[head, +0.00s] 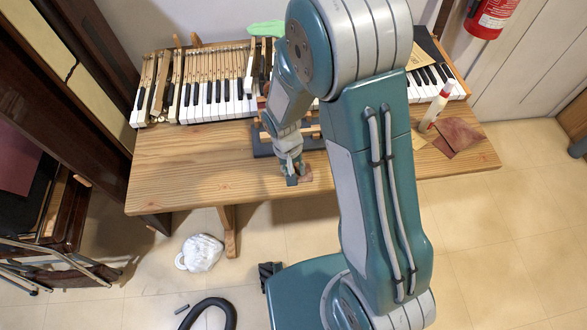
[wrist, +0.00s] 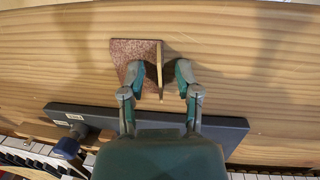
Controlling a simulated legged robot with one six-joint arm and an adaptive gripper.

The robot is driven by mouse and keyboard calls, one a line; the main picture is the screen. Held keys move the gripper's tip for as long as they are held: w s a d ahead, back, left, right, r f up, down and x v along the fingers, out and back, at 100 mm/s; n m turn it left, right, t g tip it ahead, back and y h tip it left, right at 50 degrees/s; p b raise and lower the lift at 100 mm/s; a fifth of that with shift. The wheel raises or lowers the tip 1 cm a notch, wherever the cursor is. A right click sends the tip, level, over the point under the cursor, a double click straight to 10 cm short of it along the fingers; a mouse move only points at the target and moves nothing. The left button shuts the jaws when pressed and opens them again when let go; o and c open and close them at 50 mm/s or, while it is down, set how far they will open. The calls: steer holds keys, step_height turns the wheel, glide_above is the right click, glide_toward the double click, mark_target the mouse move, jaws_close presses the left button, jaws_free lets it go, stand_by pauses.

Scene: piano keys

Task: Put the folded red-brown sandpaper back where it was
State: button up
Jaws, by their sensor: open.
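The folded red-brown sandpaper (wrist: 130,50) sits on the wooden bench near its front edge. In the wrist view one face shows its gritty surface, and a thin pale edge stands between my fingers. My gripper (wrist: 157,80) is open, with one finger on each side of that standing edge. The left finger overlaps the reddish face in the picture; I cannot tell whether it touches. In the head view my gripper (head: 292,180) is low at the front of the bench, and a bit of the sandpaper (head: 305,174) shows beside it.
A dark flat tool or board (wrist: 225,128) lies behind the sandpaper, near the piano keys (head: 215,100). Reddish flat sheets (head: 461,133) and a white bottle (head: 437,106) are at the bench's right end. Bare wood (head: 180,170) lies to the left.

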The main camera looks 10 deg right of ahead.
steer(key=shift+r, duration=0.1)
step_height(320, 180, up, 11)
steer(key=w+a, duration=0.1)
steer(key=w, duration=0.1)
steer(key=s+d+r+t, duration=0.3)
steer(key=s+d+r, duration=0.1)
steer(key=s+r, duration=0.3)
steer(key=s+d+r+t+y, duration=0.1)
steer(key=s+d+r+t, duration=0.3)
steer(key=s+r, duration=0.4)
step_height(320, 180, up, 4)
stand_by(1.8)
